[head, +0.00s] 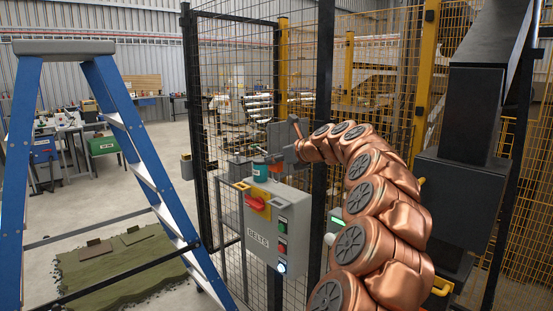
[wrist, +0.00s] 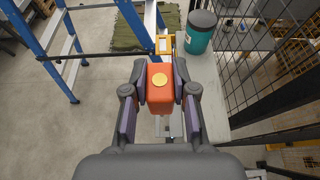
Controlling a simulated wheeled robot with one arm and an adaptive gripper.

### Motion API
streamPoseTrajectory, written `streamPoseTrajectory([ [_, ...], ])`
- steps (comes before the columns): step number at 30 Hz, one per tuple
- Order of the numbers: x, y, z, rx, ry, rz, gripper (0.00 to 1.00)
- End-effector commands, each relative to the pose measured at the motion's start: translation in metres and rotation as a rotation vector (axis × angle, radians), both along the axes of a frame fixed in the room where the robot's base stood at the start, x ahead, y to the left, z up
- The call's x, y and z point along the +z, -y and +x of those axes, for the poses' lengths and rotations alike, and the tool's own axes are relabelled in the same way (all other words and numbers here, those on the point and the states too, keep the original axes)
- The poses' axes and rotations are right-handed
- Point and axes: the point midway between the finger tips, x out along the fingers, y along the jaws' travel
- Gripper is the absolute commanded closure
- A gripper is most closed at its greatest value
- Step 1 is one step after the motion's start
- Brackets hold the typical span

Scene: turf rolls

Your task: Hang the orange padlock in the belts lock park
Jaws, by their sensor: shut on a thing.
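My gripper (wrist: 160,92) is shut on the orange padlock (wrist: 160,88), which has a round yellow disc on its face; its shackle is not clear. A yellow bracket (head: 241,185), which looks like the lock park, sits at the cabinet's upper left. In the wrist view the yellow bracket (wrist: 165,45) shows just beyond the padlock, with an apparent gap between them.
The cabinet front has a red handle (head: 257,203) and several buttons. Mesh fencing (head: 235,90) stands behind. A blue stepladder (head: 145,150) and green mat (head: 120,265) are at left.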

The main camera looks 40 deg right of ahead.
Motion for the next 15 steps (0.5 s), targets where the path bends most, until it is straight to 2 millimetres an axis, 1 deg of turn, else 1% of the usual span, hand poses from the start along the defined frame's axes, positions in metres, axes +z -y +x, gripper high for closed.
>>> streamPoseTrajectory([
  [11,0.005,0.002,-0.002,-0.004,0.001,0.000,1.00],
  [12,-0.004,0.002,-0.002,-0.005,0.001,0.000,1.00],
  [15,-0.012,0.002,-0.001,-0.004,0.001,0.000,1.00],
])
